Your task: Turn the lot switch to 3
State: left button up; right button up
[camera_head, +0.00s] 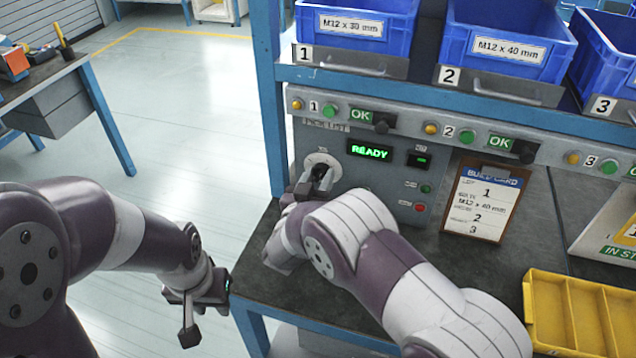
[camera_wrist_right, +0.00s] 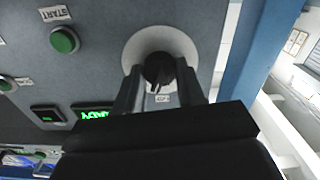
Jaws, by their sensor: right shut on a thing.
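The lot switch (camera_head: 321,170) is a dark knob on a round pale plate at the left of the grey control panel (camera_head: 395,140). In the right wrist view the knob (camera_wrist_right: 159,68) sits between the two fingers of my right gripper (camera_wrist_right: 158,88), which is shut on it. In the head view my right gripper (camera_head: 318,182) reaches the knob from the front, and my arm hides part of the panel below. The knob's pointer and number marks are too small to read. My left gripper (camera_head: 205,310) hangs empty left of the bench; its fingers appear apart.
The panel has a green READY display (camera_head: 370,152), a small display (camera_head: 420,160), and green (camera_head: 426,189) and red (camera_head: 420,208) buttons. A build card (camera_head: 484,203) leans right of it. Blue bins (camera_head: 355,22) stand above. A yellow tray (camera_head: 580,310) sits at the front right.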

jog(key=m+b, duration=0.1)
jog(key=m, duration=0.2)
jog(key=m+b, duration=0.1)
jog(key=shift+f+b, duration=0.25)
jog(key=shift+b, duration=0.05)
jog(key=shift+r+m+b, duration=0.1)
jog(key=shift+m+b, duration=0.85)
jog(key=shift+m, duration=0.65)
jog(key=o, duration=1)
jog(key=shift+o, duration=0.2)
jog(key=shift+r, duration=0.1)
